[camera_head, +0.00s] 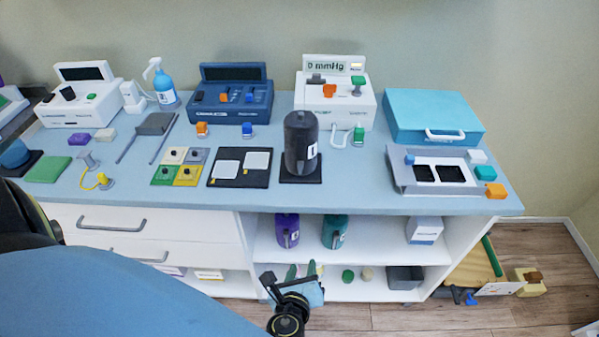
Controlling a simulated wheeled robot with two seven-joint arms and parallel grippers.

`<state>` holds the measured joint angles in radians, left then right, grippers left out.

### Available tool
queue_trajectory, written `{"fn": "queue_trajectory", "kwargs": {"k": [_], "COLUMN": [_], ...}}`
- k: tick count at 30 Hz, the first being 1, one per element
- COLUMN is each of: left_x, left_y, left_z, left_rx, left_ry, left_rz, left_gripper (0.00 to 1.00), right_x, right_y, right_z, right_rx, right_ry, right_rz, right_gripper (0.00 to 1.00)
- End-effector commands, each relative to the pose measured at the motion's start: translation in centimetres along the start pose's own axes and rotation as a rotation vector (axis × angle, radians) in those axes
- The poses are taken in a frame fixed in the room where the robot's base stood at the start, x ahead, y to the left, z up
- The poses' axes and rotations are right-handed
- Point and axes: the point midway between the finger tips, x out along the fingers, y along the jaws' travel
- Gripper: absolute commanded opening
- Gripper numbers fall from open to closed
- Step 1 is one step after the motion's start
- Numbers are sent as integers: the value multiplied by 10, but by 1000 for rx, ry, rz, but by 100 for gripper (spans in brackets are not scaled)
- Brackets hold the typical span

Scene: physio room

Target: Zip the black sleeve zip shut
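The black sleeve (300,143) stands upright on a black mat (301,171) in the middle of the counter, with a white label on its right side. Its zip is too small and dark to make out, so I cannot tell how far it is closed. My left gripper (284,289) is low at the bottom centre, in front of the lower shelf and well below the sleeve, apart from it. Its fingers are small and dark against the shelf, and their opening is unclear. My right gripper is not in view.
A two-pad black board (240,168) lies just left of the sleeve, and a grey tray (400,175) stands to its right. Boxy devices and a teal case (432,113) line the back. Purple (287,230) and teal (335,231) sleeves stand on the shelf below.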

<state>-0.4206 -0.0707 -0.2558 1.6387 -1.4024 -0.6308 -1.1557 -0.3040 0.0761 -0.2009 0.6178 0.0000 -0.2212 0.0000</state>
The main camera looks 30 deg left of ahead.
Motion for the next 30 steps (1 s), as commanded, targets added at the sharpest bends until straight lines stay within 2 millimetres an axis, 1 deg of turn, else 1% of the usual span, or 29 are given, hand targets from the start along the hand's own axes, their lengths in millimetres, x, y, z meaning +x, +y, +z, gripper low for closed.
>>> {"fn": "queue_trajectory", "kwargs": {"k": [1,3,6,9,11,13,17,27,30], "left_x": [-6,-16,-32,-42,-45,-43,-28,36,50], "left_y": [-18,-36,-53,-61,-64,-65,-67,-74,-75], "left_z": [31,71,114,140,148,154,162,194,202], "left_rx": [91,218,346,420,443,455,455,456,454], "left_ry": [-96,-223,-363,-447,-474,-487,-489,-487,-486], "left_rz": [-21,-27,-10,10,19,24,24,22,22], "left_gripper": [36,36,36,36,36,36,36,36,36], "right_x": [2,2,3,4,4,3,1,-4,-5], "right_y": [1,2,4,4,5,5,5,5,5], "right_z": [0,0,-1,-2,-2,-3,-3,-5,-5], "right_rx": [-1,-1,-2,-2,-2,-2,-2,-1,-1], "right_ry": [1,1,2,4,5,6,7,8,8], "right_rz": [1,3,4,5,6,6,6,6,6], "right_gripper": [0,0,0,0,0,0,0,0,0]}}
